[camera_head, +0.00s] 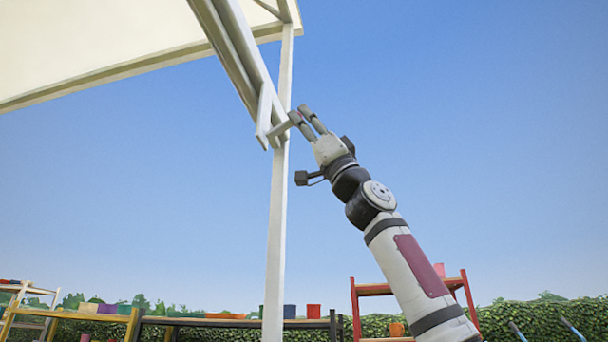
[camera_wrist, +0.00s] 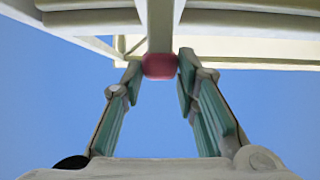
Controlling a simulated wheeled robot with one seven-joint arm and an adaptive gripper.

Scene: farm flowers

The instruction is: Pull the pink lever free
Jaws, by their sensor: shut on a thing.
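The pink lever's end, a rounded pink-red knob (camera_wrist: 159,66), sits between the fingertips of my gripper (camera_wrist: 158,76) in the wrist view. A pale bar runs from the knob up to the frame above. In the head view my gripper (camera_head: 306,117) reaches up from the lower right to a short pale bar (camera_head: 279,129) at the lower end of the canopy's slanted beams. My fingers are closed on the knob. The pink end is hidden by the fingers in the head view.
A white canopy (camera_head: 100,45) with slanted pale beams (camera_head: 236,50) hangs at the upper left. A white post (camera_head: 277,230) stands just left of my arm. Shelves with pots, including a red rack (camera_head: 372,289), stand low behind. Open sky lies to the right.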

